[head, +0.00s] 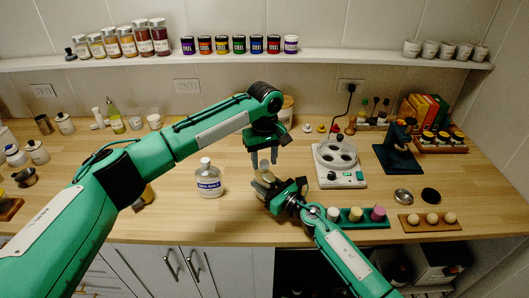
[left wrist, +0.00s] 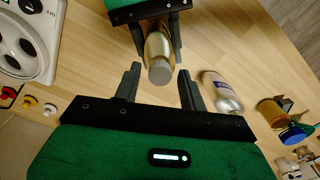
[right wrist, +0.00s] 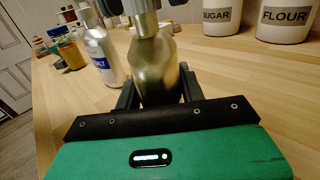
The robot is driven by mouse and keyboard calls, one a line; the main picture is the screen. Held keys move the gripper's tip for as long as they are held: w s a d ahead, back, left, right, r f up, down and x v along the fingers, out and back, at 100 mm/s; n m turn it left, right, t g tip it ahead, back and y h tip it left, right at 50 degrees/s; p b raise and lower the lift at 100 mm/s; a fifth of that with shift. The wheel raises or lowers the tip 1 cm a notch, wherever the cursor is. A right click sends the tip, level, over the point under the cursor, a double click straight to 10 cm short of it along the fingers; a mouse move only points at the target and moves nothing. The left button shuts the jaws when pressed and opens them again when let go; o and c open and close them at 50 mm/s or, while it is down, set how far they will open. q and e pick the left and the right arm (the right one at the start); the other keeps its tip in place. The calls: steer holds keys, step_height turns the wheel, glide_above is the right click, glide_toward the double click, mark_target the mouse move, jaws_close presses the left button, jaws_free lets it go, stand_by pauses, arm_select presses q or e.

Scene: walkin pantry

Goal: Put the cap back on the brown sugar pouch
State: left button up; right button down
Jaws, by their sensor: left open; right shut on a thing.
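The brown sugar pouch appears as a gold-brown container (head: 263,173), upright above the counter. My right gripper (head: 275,188) is shut around its lower body, as the right wrist view also shows for the pouch (right wrist: 155,75). A grey round cap (left wrist: 160,74) sits at the top of the pouch in the left wrist view, and the cap (right wrist: 147,24) shows in the right wrist view too. My left gripper (head: 264,155) points down over the pouch. It is open, with its fingers on either side of the cap. I cannot tell how tightly the cap is seated.
A white-silver salt bottle (head: 209,181) stands left of the pouch. A white appliance with round wells (head: 340,160) is to the right. A green tray (head: 362,222) and a wooden tray (head: 430,226) lie near the front edge. Small coloured caps (head: 320,128) lie behind.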

arm_select(q)
jaws_close()
steer(key=shift+m, duration=0.3)
steer(key=m, duration=0.3)
steer(key=shift+m, duration=0.4)
steer(key=m, duration=0.4)
steer(key=shift+m, duration=0.3)
steer(key=m, duration=0.4)
steer(key=shift+m, duration=0.4)
steer(key=m, duration=0.4)
steer(key=shift+o, duration=0.6)
jaws_free()
